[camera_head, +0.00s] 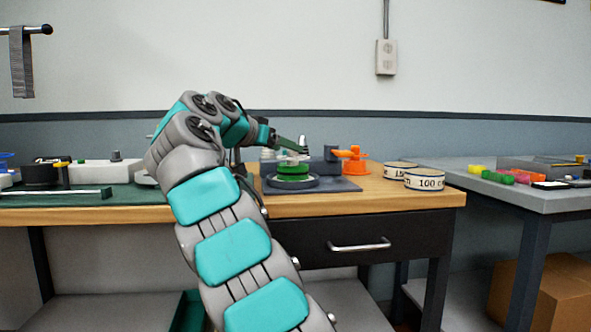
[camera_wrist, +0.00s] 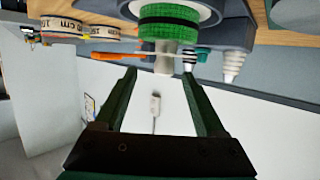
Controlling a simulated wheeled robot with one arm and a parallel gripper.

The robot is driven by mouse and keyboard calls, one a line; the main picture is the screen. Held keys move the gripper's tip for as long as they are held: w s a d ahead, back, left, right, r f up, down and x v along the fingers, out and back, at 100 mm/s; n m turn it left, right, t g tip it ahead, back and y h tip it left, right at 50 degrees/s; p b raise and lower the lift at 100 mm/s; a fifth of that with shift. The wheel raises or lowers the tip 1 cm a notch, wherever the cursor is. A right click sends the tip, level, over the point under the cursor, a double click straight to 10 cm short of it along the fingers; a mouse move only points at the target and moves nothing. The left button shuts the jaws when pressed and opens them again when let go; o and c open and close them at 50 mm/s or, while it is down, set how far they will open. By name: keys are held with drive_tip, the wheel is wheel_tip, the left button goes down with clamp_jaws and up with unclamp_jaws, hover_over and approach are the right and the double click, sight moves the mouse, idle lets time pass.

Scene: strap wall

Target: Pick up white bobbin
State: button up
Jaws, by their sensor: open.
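A pale ribbed, bobbin-like piece (camera_wrist: 233,65) shows right of the green spool in the wrist view, and likely as the whitish shape (camera_head: 268,154) left of the green spool in the head view. I cannot be sure it is the white bobbin. The green spool (camera_wrist: 168,22) sits on a round plate, with a pale post at its middle. My gripper (camera_wrist: 158,73) is open and empty, its fingers either side of the view of that post. In the head view my gripper (camera_head: 297,147) is just above the green spool (camera_head: 293,172), pointing right.
An orange clamp-like part (camera_head: 352,155) stands right of the spool on the grey base (camera_head: 340,184). Two labelled rolls (camera_head: 424,179) are near the bench's right end. A grey side table (camera_head: 500,190) holds small coloured blocks. My arm hides part of the bench.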

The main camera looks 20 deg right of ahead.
drive_tip(key=shift+w+d, duration=0.4)
drive_tip(key=p+x, duration=0.1)
drive_tip(key=x, duration=0.3)
drive_tip(key=shift+w+r, duration=0.15)
drive_tip(key=shift+w, duration=0.1)
drive_tip(key=shift+a, duration=0.1)
drive_tip(key=shift+c, duration=0.3)
clamp_jaws()
idle(0.5)
